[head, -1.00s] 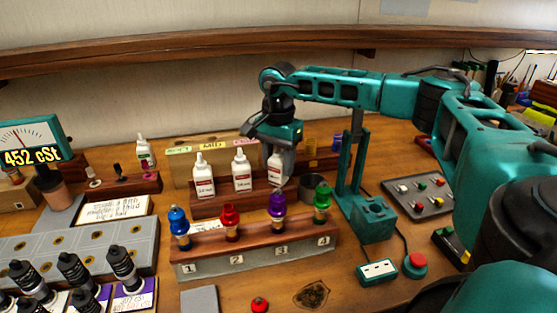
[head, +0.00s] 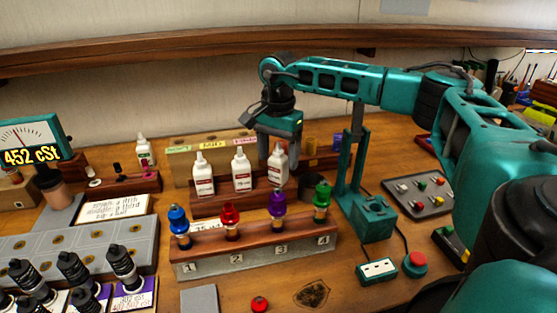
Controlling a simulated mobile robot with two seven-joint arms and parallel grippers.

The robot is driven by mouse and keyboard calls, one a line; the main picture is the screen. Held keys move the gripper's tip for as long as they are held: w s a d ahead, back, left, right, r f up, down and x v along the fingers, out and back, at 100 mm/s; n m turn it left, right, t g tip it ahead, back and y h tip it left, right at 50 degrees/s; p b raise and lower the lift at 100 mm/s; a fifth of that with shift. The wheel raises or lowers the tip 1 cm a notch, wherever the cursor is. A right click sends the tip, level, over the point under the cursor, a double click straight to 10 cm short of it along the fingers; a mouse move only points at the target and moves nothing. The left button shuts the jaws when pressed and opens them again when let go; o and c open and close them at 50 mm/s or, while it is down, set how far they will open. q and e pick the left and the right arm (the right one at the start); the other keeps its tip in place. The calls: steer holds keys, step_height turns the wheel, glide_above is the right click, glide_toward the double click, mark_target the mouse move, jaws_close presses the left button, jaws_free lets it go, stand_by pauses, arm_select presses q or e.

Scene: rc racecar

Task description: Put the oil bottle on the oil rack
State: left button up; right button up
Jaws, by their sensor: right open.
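My right gripper (head: 284,142) is open, just behind and above the right bottle. Its fingers are partly hidden by that bottle, and I cannot tell whether they touch it. Another white bottle (head: 145,150) with a pink label stands further left at the back. My left gripper is not in view.
A numbered wooden stand (head: 255,250) with blue, red, purple and green shock parts is in front of the rack. A teal press (head: 370,215) stands to the right. Black shocks (head: 120,262) fill the lower left. A red button (head: 415,262) lies at the right front.

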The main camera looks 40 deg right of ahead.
step_height(320, 180, up, 10)
steer(key=shift+r, duration=0.15)
stand_by(0.7)
